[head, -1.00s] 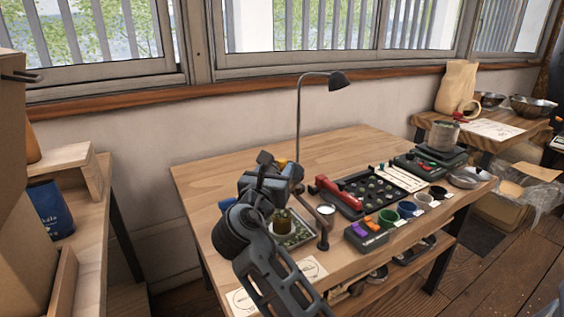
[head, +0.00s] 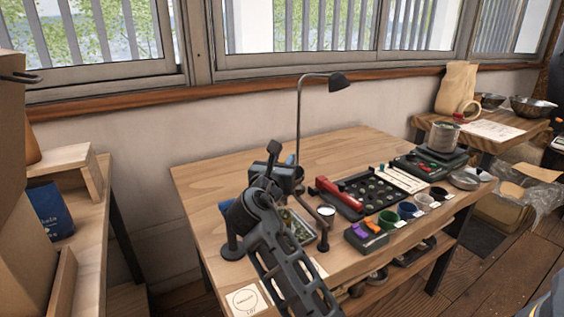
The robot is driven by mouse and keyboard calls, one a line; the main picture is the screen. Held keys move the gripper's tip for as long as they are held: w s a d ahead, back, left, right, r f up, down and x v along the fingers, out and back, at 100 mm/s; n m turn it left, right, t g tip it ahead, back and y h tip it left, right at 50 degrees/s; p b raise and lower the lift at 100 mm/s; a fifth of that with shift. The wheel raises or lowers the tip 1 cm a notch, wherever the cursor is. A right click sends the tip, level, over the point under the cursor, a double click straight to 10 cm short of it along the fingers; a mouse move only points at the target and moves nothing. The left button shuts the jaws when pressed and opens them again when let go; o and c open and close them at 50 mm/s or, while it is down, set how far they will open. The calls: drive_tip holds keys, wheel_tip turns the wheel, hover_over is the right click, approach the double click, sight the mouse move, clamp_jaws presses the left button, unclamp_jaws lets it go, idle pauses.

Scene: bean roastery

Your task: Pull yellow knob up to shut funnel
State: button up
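My gripper (head: 270,172) is raised over the left part of the wooden table, with one dark finger pointing up. I cannot tell whether its fingers are apart or closed, or whether anything is between them. I cannot make out the yellow knob or the funnel; my arm covers that part of the table. A dark blue upright with a round foot (head: 231,246) shows just left of my arm; I cannot tell whether it belongs to the funnel. A small tray with green contents (head: 301,229) is partly hidden just right of my arm.
A tall lamp (head: 299,120) stands behind my gripper. To the right are a red-handled item (head: 336,192), a dark bean tray (head: 372,189), coloured cups (head: 407,209) and a scale with a pot (head: 443,137). The table's back left (head: 215,180) is clear.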

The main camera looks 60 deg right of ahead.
clamp_jaws()
drive_tip(key=r+p, duration=0.1)
drive_tip(key=p, duration=0.2)
drive_tip(key=shift+r+p, duration=0.4)
drive_tip(key=shift+o, duration=1.4)
unclamp_jaws()
drive_tip(key=shift+r, duration=0.1)
drive_tip(key=shift+o, duration=1.1)
drive_tip(key=shift+a, duration=0.15)
